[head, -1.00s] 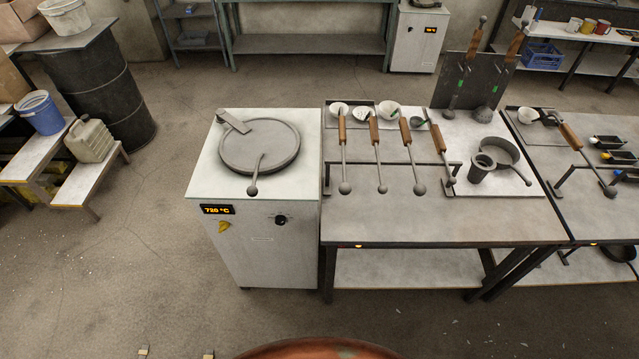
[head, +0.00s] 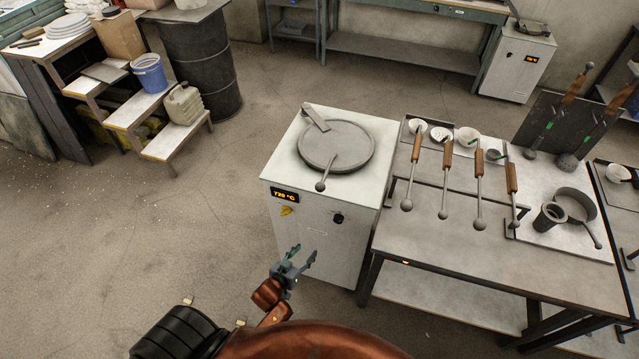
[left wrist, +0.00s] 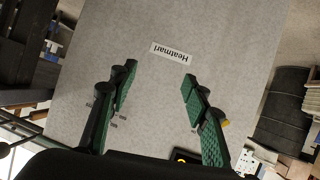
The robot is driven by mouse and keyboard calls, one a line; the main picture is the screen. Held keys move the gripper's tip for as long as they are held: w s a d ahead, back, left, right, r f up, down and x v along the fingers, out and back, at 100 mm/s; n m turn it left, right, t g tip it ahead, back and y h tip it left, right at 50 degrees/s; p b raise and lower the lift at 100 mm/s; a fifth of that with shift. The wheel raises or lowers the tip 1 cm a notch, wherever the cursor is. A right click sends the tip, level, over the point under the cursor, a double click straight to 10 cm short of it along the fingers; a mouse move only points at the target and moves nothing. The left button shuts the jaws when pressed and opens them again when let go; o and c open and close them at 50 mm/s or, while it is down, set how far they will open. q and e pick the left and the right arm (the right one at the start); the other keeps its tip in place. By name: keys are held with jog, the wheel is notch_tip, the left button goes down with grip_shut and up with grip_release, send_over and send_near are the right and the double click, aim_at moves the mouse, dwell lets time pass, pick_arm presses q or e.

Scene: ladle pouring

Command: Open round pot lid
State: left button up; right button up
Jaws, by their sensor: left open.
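The round pot lid (head: 338,146) is a grey disc lying flat on top of the white furnace (head: 283,172). A flat hinge plate (head: 315,117) is at its back left, and a handle with a ball end (head: 321,185) sticks out over the front. The lid lies closed. My left gripper (head: 305,256) is open and empty, low in front of the furnace and below the handle. In the left wrist view its two green-padded fingers (left wrist: 158,90) are spread wide before the furnace's front panel, with a label between them. My right gripper is not in view.
A work table (head: 420,238) with several wooden-handled ladles stands right of the furnace. A black drum (head: 205,70) and a stepped bench (head: 140,108) with a blue bucket (head: 149,73) stand at the back left. The floor left of the furnace is clear.

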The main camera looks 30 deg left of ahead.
aim_at(320, 186)
pick_arm(q)
jog(key=w+r+t+p, duration=0.1)
jog(key=w+r+t, duration=0.2)
jog(key=r, duration=1)
jog(key=w+r+t+p, duration=0.1)
jog(key=w+r+t, duration=0.1)
jog(key=r, duration=1.2)
jog(key=shift+n, duration=0.4)
jog(key=w, duration=0.6)
jog(key=shift+w+a, duration=0.35)
jog(key=shift+w, duration=0.55)
jog(key=shift+c, duration=0.7)
jog(key=c, duration=0.5)
grip_shut()
